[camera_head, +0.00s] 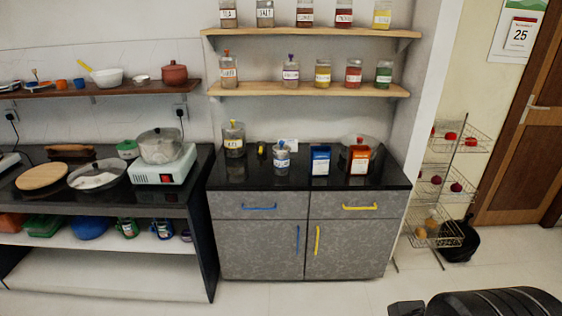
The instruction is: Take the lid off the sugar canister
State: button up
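I cannot tell for sure which container is the sugar canister, as most labels are too small to read. A small metal canister (281,157) with a pale label and a dark-knobbed lid stands on the black counter. A larger clear jar (234,141) with a yellow-knobbed lid stands to its left. Labelled jars with coloured knobs, such as one with a purple knob (291,71), stand on the lower wall shelf (258,89). The lids that I can make out are on. Dark parts, apparently of my own arm, show at the bottom right; I cannot make out my gripper's fingers.
A blue box (320,160) and an orange box (359,158) stand on the counter (245,179), with a clear pot (372,145) behind. A stove (164,170) with a pot is at left. Wire baskets (438,190) stand at right. The floor before the cabinet is clear.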

aim_at(281, 149)
jog(key=i, duration=2.8)
jog(key=j+u, duration=0.05)
jog(key=j, duration=0.05)
